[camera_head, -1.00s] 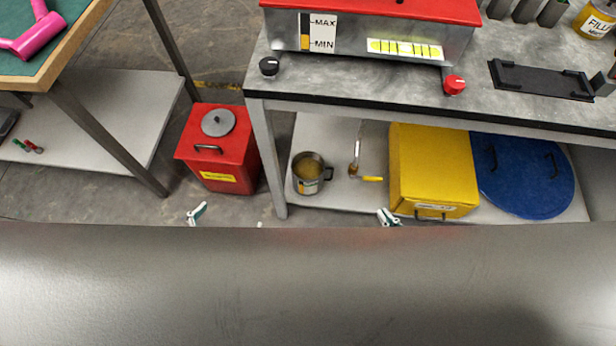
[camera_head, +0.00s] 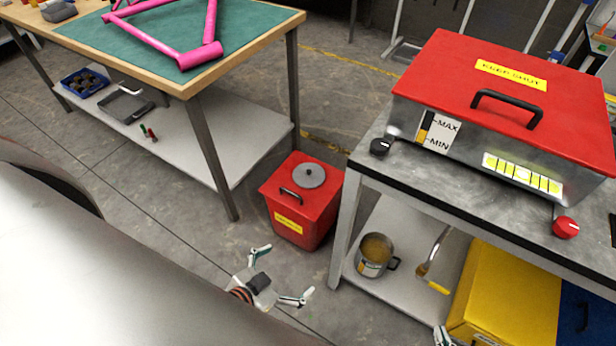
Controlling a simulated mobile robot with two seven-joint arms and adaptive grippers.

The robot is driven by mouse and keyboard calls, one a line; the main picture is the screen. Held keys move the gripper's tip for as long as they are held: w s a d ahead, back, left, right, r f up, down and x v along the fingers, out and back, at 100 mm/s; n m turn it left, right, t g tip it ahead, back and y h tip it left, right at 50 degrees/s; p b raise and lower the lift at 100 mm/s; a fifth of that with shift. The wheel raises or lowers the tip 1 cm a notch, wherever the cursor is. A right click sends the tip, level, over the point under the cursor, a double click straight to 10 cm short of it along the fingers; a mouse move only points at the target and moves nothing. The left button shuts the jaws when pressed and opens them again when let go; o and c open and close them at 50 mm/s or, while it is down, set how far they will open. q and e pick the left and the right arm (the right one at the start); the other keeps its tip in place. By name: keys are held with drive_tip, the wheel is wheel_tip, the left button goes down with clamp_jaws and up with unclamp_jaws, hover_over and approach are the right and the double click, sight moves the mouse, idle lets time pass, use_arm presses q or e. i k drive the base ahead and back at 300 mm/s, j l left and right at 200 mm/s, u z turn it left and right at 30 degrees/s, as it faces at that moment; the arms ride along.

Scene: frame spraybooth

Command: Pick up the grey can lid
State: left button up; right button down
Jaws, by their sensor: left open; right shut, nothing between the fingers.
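The grey can lid (camera_head: 309,175) is a round disc with a small knob. It lies on top of the red can (camera_head: 303,212), behind the can's dark handle (camera_head: 290,195). My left gripper (camera_head: 282,272) is open and empty, its two fingers spread apart. It is below the red can in the picture and apart from the lid. My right gripper (camera_head: 443,336) shows only as a small part at the bottom edge, near the yellow box; it is shut and holds nothing.
A bench with a red-lidded tank (camera_head: 520,85) stands right; its lower shelf bears a metal mug (camera_head: 374,256), a ladle (camera_head: 432,262) and a yellow box (camera_head: 508,290). A table (camera_head: 160,75) with a pink frame stands left. Bare floor (camera_head: 180,210) lies between.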

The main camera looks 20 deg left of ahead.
sight(307, 175)
drive_tip(key=i+j+z, duration=0.1)
drive_tip(key=j, duration=0.25)
drive_tip(key=i+j+z, duration=0.1)
drive_tip(key=i+j, duration=0.25)
drive_tip(key=i+j+z, duration=0.15)
drive_tip(key=j, duration=0.2)
